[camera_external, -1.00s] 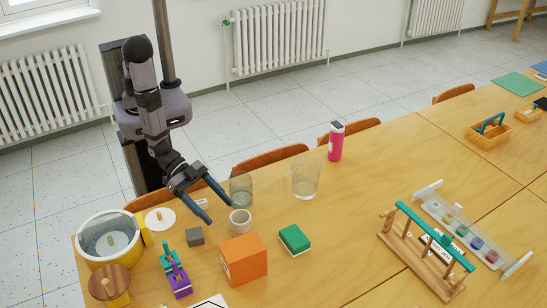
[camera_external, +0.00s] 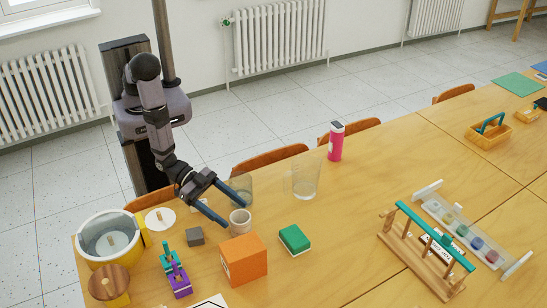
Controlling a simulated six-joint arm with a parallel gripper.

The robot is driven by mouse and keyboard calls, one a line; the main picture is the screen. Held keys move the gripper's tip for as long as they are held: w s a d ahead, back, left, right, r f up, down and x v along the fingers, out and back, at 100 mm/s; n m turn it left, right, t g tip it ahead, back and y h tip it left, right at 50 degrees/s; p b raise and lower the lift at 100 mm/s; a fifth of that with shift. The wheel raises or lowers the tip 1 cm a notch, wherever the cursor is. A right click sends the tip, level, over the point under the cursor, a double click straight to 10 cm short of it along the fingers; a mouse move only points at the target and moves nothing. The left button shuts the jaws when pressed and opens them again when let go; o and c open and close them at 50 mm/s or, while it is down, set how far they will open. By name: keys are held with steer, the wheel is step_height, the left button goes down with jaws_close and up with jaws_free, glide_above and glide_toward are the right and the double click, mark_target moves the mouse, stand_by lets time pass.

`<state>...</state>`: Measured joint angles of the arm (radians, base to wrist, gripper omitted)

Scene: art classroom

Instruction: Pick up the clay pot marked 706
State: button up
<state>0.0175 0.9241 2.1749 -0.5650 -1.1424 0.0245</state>
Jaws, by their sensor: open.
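A small pale round pot (camera_external: 240,224) stands upright on the wooden table, behind the orange box. It looks like a clay pot, but no number can be read on it at this size. My gripper (camera_external: 237,214) is open, with its two dark blue fingers pointing down and right toward the pot. One fingertip is close to the pot's left side, the other is at its back right. I cannot tell whether either finger touches the pot.
An orange box (camera_external: 243,260) is just in front of the pot. Glass vessels stand behind, one a clear jug (camera_external: 304,180). A pink bottle (camera_external: 336,142) is further back.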

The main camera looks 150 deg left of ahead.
mark_target(248, 223)
steer(key=shift+p+x, duration=0.7)
steer(key=shift+x, duration=1.65)
steer(key=c, duration=1.2)
steer(key=shift+c, duration=0.2)
steer(key=shift+r, duration=0.1)
step_height(248, 223, up, 10)
steer(key=b, duration=0.1)
